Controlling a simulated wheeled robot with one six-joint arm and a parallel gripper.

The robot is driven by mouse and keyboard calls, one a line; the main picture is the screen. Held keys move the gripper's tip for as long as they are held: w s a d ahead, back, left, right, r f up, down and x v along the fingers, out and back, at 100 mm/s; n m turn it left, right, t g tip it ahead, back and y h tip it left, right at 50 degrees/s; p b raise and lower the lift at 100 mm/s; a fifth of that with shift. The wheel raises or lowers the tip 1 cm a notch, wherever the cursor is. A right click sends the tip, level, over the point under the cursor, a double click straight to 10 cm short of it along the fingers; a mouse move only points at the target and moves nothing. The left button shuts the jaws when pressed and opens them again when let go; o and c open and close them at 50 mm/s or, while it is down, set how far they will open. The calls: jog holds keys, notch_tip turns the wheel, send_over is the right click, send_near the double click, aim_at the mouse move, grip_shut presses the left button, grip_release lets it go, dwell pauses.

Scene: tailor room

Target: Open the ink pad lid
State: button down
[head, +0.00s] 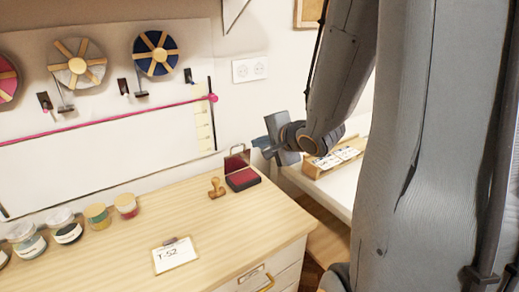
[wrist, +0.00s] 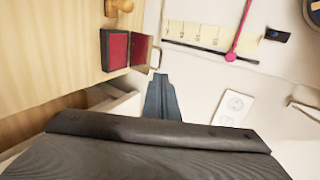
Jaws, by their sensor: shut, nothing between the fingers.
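The ink pad (head: 243,180) is a dark case with a red pad, near the right back of the wooden desk. Its lid (head: 237,161) stands raised at the back edge, its red inside showing. In the wrist view the ink pad (wrist: 115,49) and its raised lid (wrist: 140,48) lie up and left of my fingers. My gripper (head: 259,143) is shut and empty, just right of the lid in the head view. My fingers (wrist: 158,78) appear close together in the wrist view, apart from the lid there.
A wooden stamp (head: 216,188) stands left of the ink pad. A T-52 card (head: 175,255) lies near the desk's front, and several jars (head: 97,216) line the left. A wall outlet (head: 250,69) is above. A tray (head: 335,161) sits on a white surface at right.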

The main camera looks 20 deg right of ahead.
jog(key=shift+w+f+b, duration=0.15)
jog(key=shift+b, duration=0.15)
jog(key=x, duration=1.1)
jog(key=shift+w, duration=0.15)
jog(key=shift+p, duration=0.3)
jog(key=w+a+p, duration=0.1)
jog(key=w+p, duration=0.3)
jog(key=w, duration=0.3)
jog(key=shift+r, duration=0.25)
jog(key=shift+w+a, duration=0.1)
